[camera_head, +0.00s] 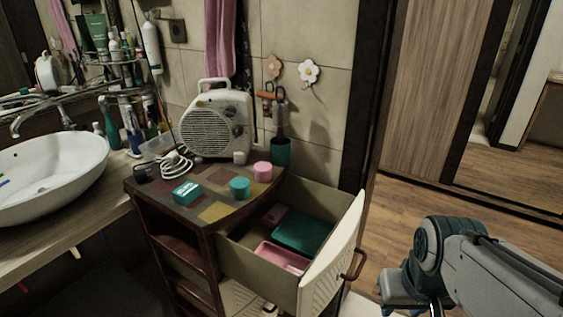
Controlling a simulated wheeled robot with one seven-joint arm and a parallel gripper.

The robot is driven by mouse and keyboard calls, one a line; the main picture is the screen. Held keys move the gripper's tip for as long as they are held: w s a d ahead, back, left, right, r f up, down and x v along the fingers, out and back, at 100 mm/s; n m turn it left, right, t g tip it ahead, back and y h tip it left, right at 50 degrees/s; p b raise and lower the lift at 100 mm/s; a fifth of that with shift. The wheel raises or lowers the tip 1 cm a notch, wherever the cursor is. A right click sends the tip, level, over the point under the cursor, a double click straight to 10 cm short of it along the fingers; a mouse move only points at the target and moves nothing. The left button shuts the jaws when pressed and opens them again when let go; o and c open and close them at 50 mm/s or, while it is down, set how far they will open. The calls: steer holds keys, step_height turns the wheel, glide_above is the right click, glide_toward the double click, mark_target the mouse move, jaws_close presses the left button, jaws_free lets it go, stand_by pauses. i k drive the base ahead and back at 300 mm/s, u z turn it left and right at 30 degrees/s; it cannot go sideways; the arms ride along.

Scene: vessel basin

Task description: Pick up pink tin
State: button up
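The pink tin (262,172) is a small, short round tin. It stands upright on the patterned top of the dark wooden cabinet (221,212), near its right back corner. A similar teal tin (240,187) stands just to its left and nearer the front, apart from it. My arm shows at the lower right, beyond the open drawer and well away from the pink tin. Its end runs off the bottom edge, and no gripper fingers show. Nothing holds or covers the pink tin.
The open drawer (327,250) juts out to the right, holding pink and green containers. A white basin (48,172) stands left. Floor is clear at right.

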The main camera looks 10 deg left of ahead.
mark_target(262, 170)
steer(key=u, duration=0.45)
steer(key=i, duration=0.6)
steer(key=u, duration=0.6)
